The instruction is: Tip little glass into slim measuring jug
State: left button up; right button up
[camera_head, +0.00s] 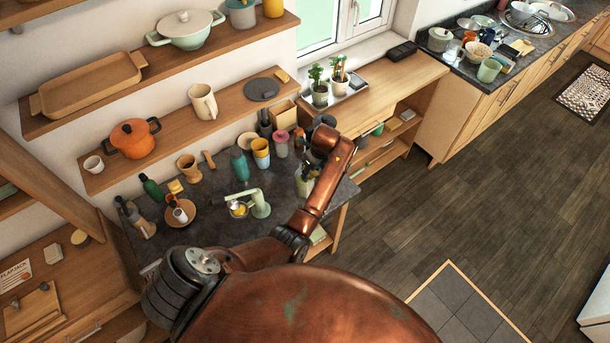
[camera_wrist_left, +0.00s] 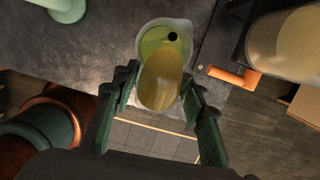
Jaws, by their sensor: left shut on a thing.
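My left gripper (camera_wrist_left: 160,105) is shut on the little glass (camera_wrist_left: 160,82), a yellowish see-through glass between its two green fingers. In the left wrist view the glass overlaps a pale-rimmed vessel with yellow-green inside, which looks like the slim measuring jug (camera_wrist_left: 178,32). A dark round spot shows inside the jug. In the head view my left gripper (camera_head: 322,150) is over the right end of the dark counter. The pale greenish jug (camera_head: 304,184) shows just below it, partly hidden by my arm. I cannot tell whether anything is flowing from the glass. My right gripper is not in view.
A pale green tap (camera_head: 260,205) stands left of the jug, beside a small bowl with yellow in it (camera_head: 239,209). Cups, bottles and a teal bottle (camera_head: 240,165) crowd the back of the counter. In the left wrist view a large translucent vessel (camera_wrist_left: 290,40) is close on the right.

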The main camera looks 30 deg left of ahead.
pick_arm(q)
jog(key=shift+a+f+g+h, duration=0.1)
jog(key=shift+f+g+h, duration=0.2)
jog(key=shift+h, duration=0.45)
jog(key=shift+a+f+g+h, duration=0.1)
jog(key=shift+f+g+h, duration=0.1)
jog(key=shift+f+h, duration=0.4)
dwell(1.0)
jog(key=shift+r+h, duration=0.35)
jog(key=shift+h, duration=0.3)
